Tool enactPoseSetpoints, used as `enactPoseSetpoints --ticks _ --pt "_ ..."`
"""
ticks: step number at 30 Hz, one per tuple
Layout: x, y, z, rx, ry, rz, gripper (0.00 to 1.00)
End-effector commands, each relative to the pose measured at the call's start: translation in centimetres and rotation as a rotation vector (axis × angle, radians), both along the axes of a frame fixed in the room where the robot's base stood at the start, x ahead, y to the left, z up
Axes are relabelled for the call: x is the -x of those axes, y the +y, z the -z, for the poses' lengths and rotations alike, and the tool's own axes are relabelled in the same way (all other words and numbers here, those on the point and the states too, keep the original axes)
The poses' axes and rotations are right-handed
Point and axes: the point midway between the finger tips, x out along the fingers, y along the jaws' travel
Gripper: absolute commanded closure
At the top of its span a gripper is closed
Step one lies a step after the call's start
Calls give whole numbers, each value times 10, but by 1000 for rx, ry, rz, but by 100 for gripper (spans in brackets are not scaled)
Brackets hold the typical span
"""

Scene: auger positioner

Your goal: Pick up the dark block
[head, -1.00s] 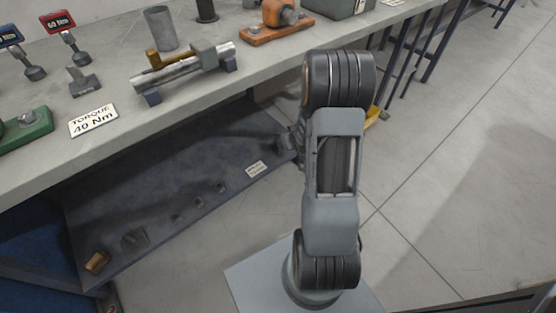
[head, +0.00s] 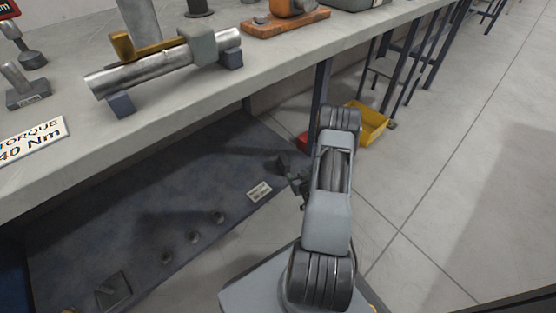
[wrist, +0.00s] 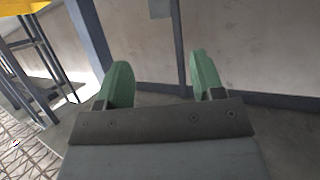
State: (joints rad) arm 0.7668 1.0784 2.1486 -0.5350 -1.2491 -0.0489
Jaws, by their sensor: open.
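My gripper (wrist: 160,68) shows in the wrist view with its two green fingers well apart and nothing between them. In the head view its end (head: 293,178) is small and partly hidden beside my arm, over the right end of the lower shelf. A dark flat block-like piece (head: 113,290) lies at the near left of that shelf. Two dark blocks (head: 120,105) (head: 230,59) support a metal shaft on the bench. I cannot tell which of these is the dark block. None shows clearly in the wrist view.
The lower shelf (head: 125,220) holds several small dark pieces (head: 192,237) and a white label (head: 259,191). The bench top (head: 190,100) overhangs it. A yellow bin (head: 368,122) and blue-grey legs stand beyond my arm. Floor at right is clear.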

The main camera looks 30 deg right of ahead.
Motion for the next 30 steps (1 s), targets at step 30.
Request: enactPoseSetpoints --ticks 30 --pt "-110 -23 51 0 -3 -2 38"
